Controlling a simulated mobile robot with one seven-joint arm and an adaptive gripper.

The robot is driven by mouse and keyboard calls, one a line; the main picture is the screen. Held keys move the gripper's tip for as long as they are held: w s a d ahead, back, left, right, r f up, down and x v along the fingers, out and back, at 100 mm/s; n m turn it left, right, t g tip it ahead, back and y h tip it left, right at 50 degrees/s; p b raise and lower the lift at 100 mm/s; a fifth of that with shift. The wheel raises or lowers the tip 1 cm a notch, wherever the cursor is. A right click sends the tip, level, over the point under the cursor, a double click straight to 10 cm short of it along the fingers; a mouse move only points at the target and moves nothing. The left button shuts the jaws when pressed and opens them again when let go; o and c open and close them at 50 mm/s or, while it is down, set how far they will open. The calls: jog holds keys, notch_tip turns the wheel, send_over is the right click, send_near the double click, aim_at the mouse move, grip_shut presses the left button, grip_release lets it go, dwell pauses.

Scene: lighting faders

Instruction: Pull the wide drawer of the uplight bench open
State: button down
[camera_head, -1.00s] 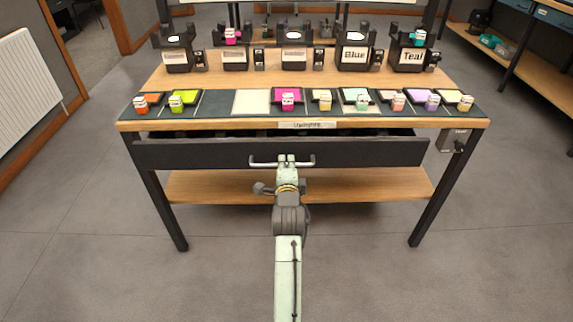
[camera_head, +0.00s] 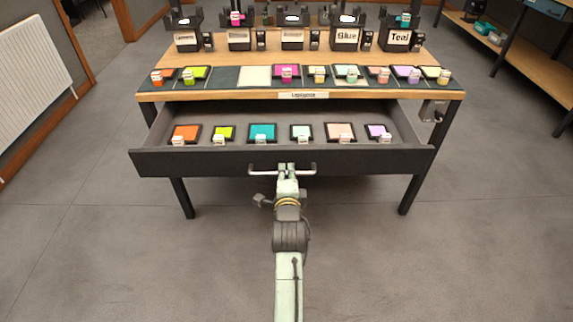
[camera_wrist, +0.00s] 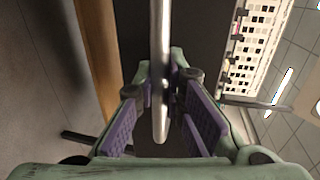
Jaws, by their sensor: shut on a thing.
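The wide drawer (camera_head: 200,163) of the uplight bench (camera_head: 210,96) stands well out from under the bench top. Several coloured square pads with small labelled blocks, among them a teal pad (camera_head: 262,132), lie in a row inside it. A pale metal bar handle (camera_head: 308,169) runs across the middle of its dark front. My gripper (camera_head: 287,168) is at the middle of this handle, its fingers shut on the bar. In the wrist view the handle bar (camera_wrist: 160,60) passes between the purple-padded fingers of my gripper (camera_wrist: 163,95).
Several coloured pads and blocks line the bench's front edge, with dark lamp units marked Blue (camera_head: 346,35) and Teal (camera_head: 398,38) behind. A radiator (camera_head: 28,75) stands at the left. The floor in front of the drawer is clear apart from my arm.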

jog(key=shift+f+v, duration=0.25)
jog(key=shift+v, duration=0.85)
jog(key=c, duration=1.7)
grip_release()
jog(key=shift+o, duration=0.2)
